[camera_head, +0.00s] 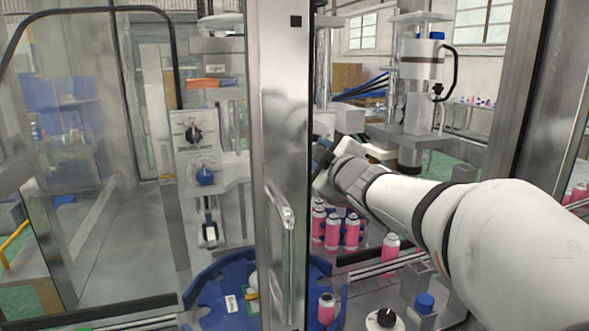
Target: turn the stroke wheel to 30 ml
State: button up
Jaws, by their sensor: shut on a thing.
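My gripper (322,157) is at the end of my white arm, just right of the upright metal door post. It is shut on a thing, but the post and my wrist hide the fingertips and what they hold. A pale control panel (181,155) left of the post carries a black dial knob (194,133) with a scale and, below it, a blue knob (204,176) on a round scale. My gripper is apart from both in the picture. I cannot tell which part is the stroke wheel, nor read any setting.
The metal post (284,130) with its handle (281,212) stands between the panel and my arm. A blue round carrier (205,290) lies below. Pink cans (333,232) stand under my wrist. A white column unit (421,60) rises behind my arm.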

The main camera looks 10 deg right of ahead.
jog(key=shift+f+n+b, duration=0.15)
jog(key=shift+n+b, duration=2.6)
jog(key=shift+n, duration=1.75)
jog(key=o, duration=1)
jog(key=s+d+p, duration=0.1)
jog(key=s, duration=0.6)
jog(key=shift+s+d, duration=0.25)
jog(key=shift+s, duration=0.05)
